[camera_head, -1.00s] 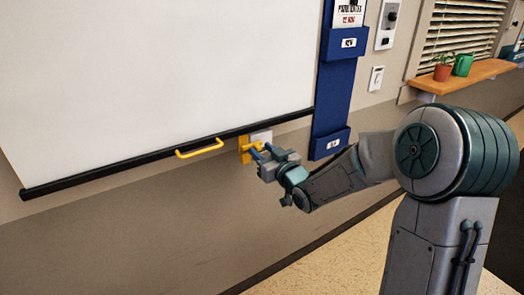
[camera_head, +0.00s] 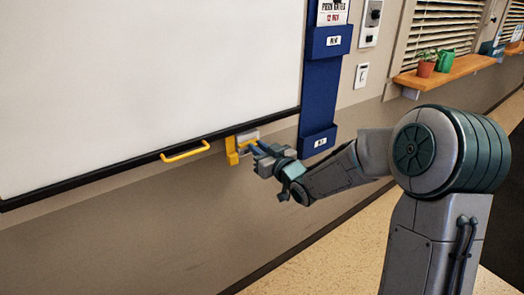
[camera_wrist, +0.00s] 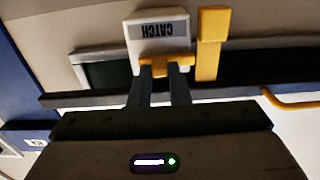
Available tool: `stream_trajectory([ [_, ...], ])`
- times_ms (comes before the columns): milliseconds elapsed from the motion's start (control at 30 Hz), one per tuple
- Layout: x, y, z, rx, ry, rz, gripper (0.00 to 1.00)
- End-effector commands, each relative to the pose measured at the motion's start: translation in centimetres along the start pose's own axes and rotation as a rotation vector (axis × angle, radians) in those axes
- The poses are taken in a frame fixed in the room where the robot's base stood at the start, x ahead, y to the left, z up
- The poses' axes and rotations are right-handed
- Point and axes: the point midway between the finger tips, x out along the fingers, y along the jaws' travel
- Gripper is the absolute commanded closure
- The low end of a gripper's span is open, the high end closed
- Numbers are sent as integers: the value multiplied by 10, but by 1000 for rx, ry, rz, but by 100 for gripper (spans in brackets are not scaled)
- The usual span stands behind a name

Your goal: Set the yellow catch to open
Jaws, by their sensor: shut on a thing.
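The yellow catch (camera_wrist: 166,66) shows in the wrist view as a small yellow piece at the edge of a white plate (camera_wrist: 158,32) marked CATCH, which appears upside down there. My gripper (camera_wrist: 162,78) is shut on this yellow piece, with a finger on each side. A separate upright yellow block (camera_wrist: 209,45) stands to the right of the plate, with a narrow gap between. In the head view the yellow block (camera_head: 232,152) is on the wall below the whiteboard's lower edge, and my gripper (camera_head: 254,149) reaches it from the right. The fingertips are small there.
The whiteboard (camera_head: 150,80) has a black lower rail and a yellow handle (camera_head: 185,152) left of the catch. A blue wall pocket (camera_head: 320,100) hangs just right of the catch. A wooden shelf (camera_head: 450,73) with pots is farther right. The floor below is clear.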

Motion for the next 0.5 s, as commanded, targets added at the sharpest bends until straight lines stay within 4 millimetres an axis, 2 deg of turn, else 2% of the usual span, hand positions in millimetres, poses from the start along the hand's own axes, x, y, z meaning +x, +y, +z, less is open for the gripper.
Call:
stream_trajectory([
  [333,4,-2,0,0,0,-13,100],
  [367,4,-2,0,0,0,-13,78],
  [400,4,-2,0,0,0,-12,67],
  [433,4,-2,0,0,0,-13,62],
  [500,4,-3,0,0,0,-14,62],
])
